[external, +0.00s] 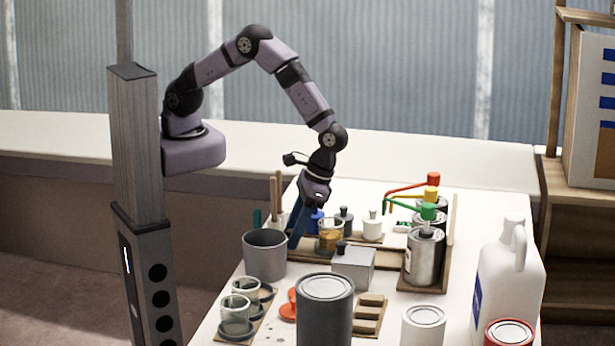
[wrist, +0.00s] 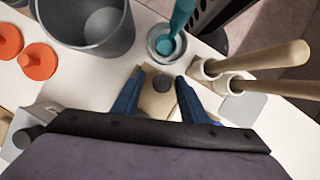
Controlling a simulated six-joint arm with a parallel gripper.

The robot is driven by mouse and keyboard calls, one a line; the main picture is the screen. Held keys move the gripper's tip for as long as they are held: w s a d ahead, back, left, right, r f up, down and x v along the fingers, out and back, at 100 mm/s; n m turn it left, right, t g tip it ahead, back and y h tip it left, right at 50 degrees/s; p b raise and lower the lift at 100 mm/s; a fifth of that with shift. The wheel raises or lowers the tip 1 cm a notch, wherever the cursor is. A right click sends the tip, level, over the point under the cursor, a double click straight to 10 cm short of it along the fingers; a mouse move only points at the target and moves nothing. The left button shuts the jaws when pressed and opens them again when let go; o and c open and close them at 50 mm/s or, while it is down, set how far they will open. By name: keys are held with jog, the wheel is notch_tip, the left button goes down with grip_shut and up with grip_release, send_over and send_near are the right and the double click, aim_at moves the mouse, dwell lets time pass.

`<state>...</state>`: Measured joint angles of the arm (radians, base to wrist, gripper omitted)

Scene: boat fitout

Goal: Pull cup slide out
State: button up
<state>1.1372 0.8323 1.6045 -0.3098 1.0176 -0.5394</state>
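A wooden slide with a small grey knob at its end shows between my fingers in the wrist view (wrist: 157,103); the knob (wrist: 162,83) lies between the fingertips. In the external view, a clear cup of amber liquid (external: 331,236) stands by the wooden strip (external: 375,257), just right of my gripper (external: 297,240). I cannot tell whether the cup sits on the slide itself. My gripper points down with its blue fingers apart, one on each side of the knob; it also shows in the wrist view (wrist: 160,82). Whether the fingers touch the knob is unclear.
A grey bucket (external: 265,257) stands close to the gripper. Wooden-handled tools (wrist: 262,59) and a teal-handled item (wrist: 179,18) stand nearby. Orange discs (wrist: 38,62), a grey block (external: 353,267), cans (external: 425,258) and a white jug (external: 508,280) crowd the table.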

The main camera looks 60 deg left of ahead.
aim_at(305, 245)
jog(key=shift+r, duration=0.1)
jog(key=b+v, duration=0.1)
jog(key=v, duration=0.6)
dwell(0.4)
jog(key=w+a+r+n+t+h+p, duration=0.1)
jog(key=w+a+r, duration=0.2)
jog(key=w+a, duration=0.55)
jog(key=w+a+r+n+t+h+p, duration=0.1)
jog(key=w+a+r+n, duration=0.3)
jog(key=a, duration=0.8)
jog(key=s+a+t+p, duration=0.1)
jog(key=s+a, duration=0.1)
jog(key=a, duration=0.8)
jog(key=s+a+t+p, duration=0.1)
jog(key=s+a, duration=0.1)
jog(key=a, duration=0.7)
notch_tip(305, 245, down, 45)
jog(key=b, duration=4.5)
jog(key=shift+w, duration=0.15)
